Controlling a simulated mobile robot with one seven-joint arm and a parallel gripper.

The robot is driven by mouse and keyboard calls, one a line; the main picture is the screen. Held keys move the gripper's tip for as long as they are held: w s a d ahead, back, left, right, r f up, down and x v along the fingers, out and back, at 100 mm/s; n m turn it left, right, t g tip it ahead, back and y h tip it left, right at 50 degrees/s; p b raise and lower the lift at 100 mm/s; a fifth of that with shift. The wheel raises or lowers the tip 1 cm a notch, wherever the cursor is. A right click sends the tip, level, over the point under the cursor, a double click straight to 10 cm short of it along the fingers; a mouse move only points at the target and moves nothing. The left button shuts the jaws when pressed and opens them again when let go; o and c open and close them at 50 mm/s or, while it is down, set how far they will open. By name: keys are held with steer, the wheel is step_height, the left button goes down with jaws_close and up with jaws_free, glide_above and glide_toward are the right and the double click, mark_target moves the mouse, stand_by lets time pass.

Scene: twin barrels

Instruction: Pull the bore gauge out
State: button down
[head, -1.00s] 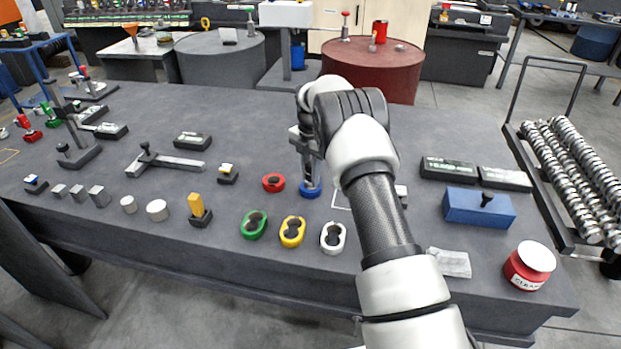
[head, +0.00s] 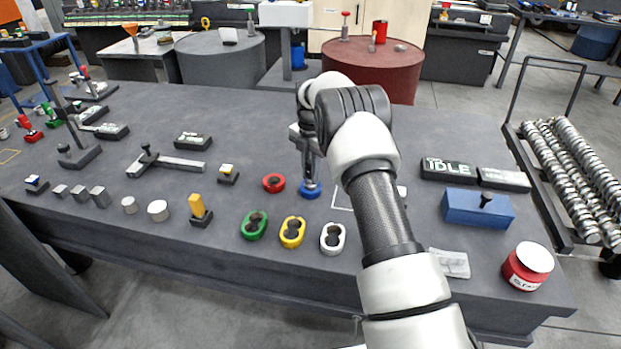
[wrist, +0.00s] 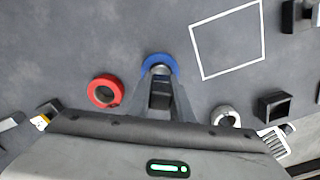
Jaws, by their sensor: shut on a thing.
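The bore gauge shows in the wrist view as a dark body with a pale metal collar (wrist: 160,71) between my fingers. Its lower end meets the blue ring (head: 310,190), which also shows in the wrist view (wrist: 159,60). My gripper (head: 310,178) points down over the blue ring and is shut on the gauge; it also shows in the wrist view (wrist: 160,95). The gauge looks about upright. How deep it sits in the ring is hidden by my fingers and the collar.
A red ring (head: 273,183) lies close left of the blue one. Green (head: 254,225), yellow (head: 292,231) and white (head: 332,237) two-hole holders stand nearer the front edge. A white outlined square (wrist: 228,40) on the table is empty. A blue box (head: 478,208) stands to the right.

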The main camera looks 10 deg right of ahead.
steer(key=shift+r, duration=0.15)
steer(key=shift+r+p, duration=3.6)
steer(key=shift+r, duration=1.8)
